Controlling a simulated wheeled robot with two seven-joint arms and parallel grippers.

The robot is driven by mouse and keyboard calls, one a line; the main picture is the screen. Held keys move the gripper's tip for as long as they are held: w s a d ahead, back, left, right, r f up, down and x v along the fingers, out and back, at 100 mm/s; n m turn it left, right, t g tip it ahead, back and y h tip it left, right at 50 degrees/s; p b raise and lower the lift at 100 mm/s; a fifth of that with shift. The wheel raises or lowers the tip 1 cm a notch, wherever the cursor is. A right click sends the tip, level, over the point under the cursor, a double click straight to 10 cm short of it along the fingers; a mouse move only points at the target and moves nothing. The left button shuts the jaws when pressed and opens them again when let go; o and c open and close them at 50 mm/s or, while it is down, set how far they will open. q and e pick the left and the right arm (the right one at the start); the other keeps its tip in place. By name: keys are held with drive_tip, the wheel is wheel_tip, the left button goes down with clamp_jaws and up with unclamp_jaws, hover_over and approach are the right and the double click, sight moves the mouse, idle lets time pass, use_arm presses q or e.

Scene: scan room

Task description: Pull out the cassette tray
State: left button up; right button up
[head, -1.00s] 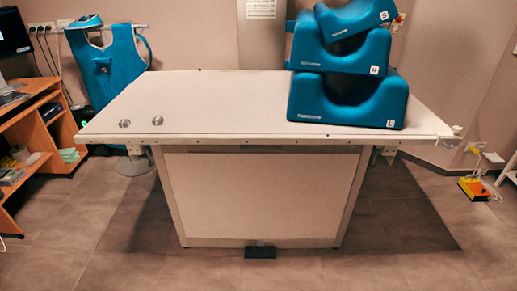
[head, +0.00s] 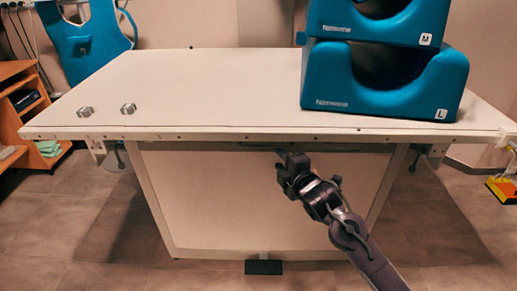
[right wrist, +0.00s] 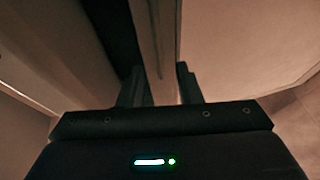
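The cassette tray shows only as a narrow front strip under the tabletop's front edge, with a dark slot line (head: 225,149) along it. My right gripper (head: 283,160) is at this strip, near its middle, reaching up from the lower right. In the right wrist view its two dark fingers (right wrist: 165,88) stand apart, with a pale strip (right wrist: 162,50) running between them. I see no clear grip, and whether a finger touches the strip cannot be told. My left gripper is not in view.
A pale panel (head: 235,205) stands below. A black pedal (head: 263,267) lies on the floor. A wooden shelf (head: 12,120) is at left.

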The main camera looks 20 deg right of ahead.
drive_tip(key=x, duration=0.7)
drive_tip(key=shift+w+b, duration=0.2)
drive_tip(key=shift+b, duration=0.2)
drive_tip(key=shift+c, duration=0.4)
clamp_jaws()
